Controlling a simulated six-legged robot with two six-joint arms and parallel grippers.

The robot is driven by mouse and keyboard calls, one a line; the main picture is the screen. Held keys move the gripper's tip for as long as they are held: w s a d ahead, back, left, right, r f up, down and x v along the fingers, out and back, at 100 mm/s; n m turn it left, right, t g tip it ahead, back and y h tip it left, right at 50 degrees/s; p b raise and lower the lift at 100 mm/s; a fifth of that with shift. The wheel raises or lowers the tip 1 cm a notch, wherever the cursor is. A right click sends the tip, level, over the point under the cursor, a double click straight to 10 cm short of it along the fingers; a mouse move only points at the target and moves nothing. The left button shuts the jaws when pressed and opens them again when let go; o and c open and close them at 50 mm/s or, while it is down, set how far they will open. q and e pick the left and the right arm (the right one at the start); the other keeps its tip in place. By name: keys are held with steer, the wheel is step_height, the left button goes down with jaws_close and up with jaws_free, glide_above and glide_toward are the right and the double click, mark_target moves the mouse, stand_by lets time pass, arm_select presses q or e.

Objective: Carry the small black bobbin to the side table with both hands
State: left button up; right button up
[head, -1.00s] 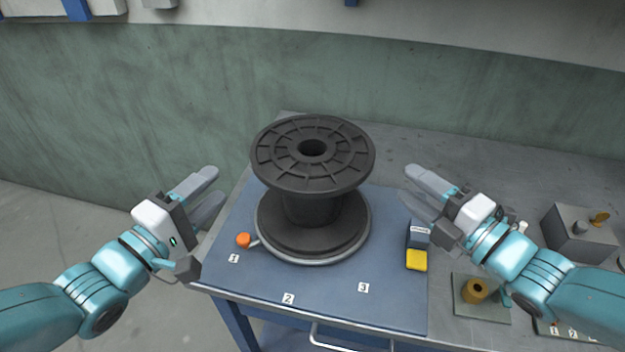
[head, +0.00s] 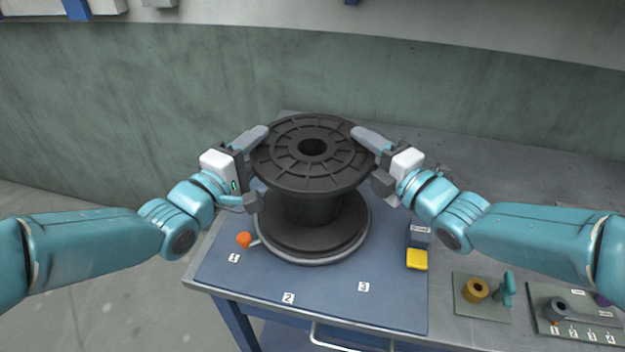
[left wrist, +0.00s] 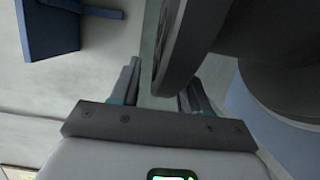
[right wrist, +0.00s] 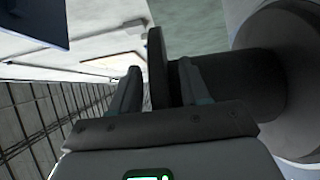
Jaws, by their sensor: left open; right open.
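The black bobbin (head: 310,209) stands upright on a round grey base on the blue mat, its ribbed top flange (head: 305,176) level. My left gripper (head: 256,140) is open at the left side of the top flange. The left wrist view shows the flange edge (left wrist: 178,50) between its fingers. My right gripper (head: 366,142) is open at the right side. The right wrist view shows the flange edge (right wrist: 157,65) between its fingers. No side table can be made out.
The blue mat (head: 325,305) carries number labels. An orange knob (head: 244,240) sits at the base's left. A yellow block (head: 417,259) lies right of the bobbin. Open floor lies left of the bench.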

arm_select(q)
jaws_close()
arm_select(e)
jaws_close()
arm_select(q)
steer(key=shift+r, duration=0.15)
arm_select(e)
steer(key=shift+r, duration=0.15)
